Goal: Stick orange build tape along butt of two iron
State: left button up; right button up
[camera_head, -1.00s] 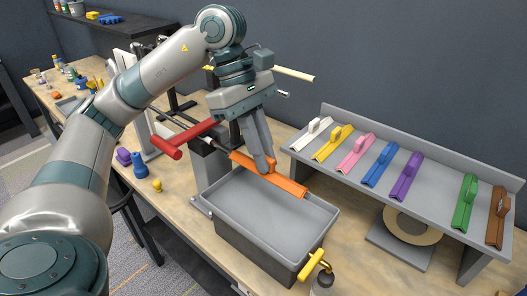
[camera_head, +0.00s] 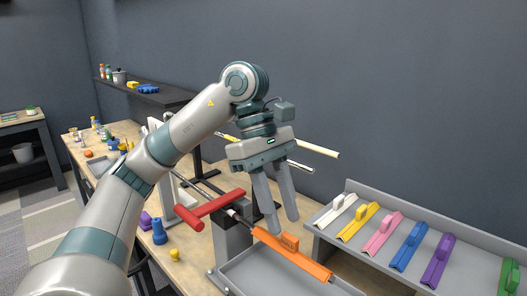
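The orange build tape (camera_head: 310,264) is a long folded strip with a small block on top, lying in line with the butt end of a club shaft (camera_head: 187,181). The butt under it is hidden. The shaft passes through a clamp with a red handle (camera_head: 213,207) on a grey block (camera_head: 230,241). My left gripper (camera_head: 282,228) is open, its two fingers apart and empty, just above the orange tape's block. My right gripper is not in view.
A grey tray (camera_head: 262,274) stands below the tape. A grey shelf (camera_head: 352,187) at right holds several coloured strips, including white (camera_head: 335,214), yellow (camera_head: 358,220) and pink (camera_head: 383,234). Other club shafts (camera_head: 317,149) stick out behind my gripper. Small bottles (camera_head: 158,231) stand at left.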

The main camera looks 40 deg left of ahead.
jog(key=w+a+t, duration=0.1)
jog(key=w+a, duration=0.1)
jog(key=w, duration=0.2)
pick_arm(q)
jog(key=v, duration=1.3)
jog(key=shift+p, duration=0.35)
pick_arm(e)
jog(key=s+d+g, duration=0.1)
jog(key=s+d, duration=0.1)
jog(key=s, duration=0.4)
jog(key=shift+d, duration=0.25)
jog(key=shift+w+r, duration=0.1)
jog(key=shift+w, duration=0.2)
pick_arm(q)
jog(key=shift+f, duration=0.1)
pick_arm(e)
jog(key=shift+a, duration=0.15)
